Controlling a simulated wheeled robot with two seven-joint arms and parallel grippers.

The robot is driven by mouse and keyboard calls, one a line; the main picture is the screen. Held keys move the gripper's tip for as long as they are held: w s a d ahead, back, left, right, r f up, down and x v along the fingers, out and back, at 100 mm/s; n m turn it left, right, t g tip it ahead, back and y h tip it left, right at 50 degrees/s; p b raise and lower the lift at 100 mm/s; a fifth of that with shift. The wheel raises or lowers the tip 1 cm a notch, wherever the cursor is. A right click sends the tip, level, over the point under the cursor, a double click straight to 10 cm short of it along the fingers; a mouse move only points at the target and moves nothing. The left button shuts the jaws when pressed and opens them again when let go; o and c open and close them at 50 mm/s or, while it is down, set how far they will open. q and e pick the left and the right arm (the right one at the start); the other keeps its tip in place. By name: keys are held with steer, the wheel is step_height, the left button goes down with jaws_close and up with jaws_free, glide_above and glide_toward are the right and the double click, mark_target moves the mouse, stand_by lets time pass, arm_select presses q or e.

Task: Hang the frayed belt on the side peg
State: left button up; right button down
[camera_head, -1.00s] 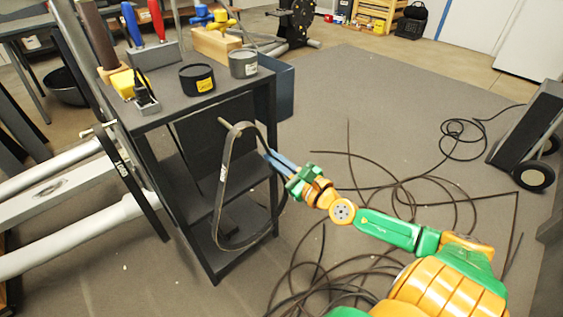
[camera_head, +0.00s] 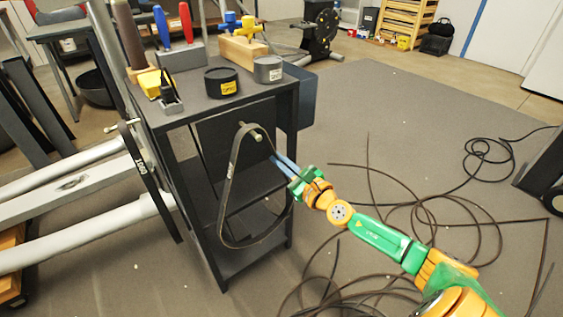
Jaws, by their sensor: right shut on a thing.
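The frayed belt (camera_head: 228,190), a dark narrow loop, hangs upright against the side of the black cart. Its narrow top is at the side peg (camera_head: 257,137), whose light tip shows inside the top of the loop. Whether the belt's weight rests on the peg I cannot tell. My right gripper (camera_head: 283,164) reaches in from the right, its blue fingers shut on the belt's right strand just below the top. The exact contact is small and partly hidden. My left gripper is out of view.
The cart top (camera_head: 205,103) holds a black tin (camera_head: 221,82), a grey tin (camera_head: 268,69), a yellow block and several coloured-handled tools. Pale machine rails (camera_head: 75,235) lie to the left. Loose black cables (camera_head: 400,205) spread over the floor at right.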

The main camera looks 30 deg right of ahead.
stand_by(0.4)
steer(key=c, duration=1)
jaws_free()
steer(key=shift+o, duration=0.2)
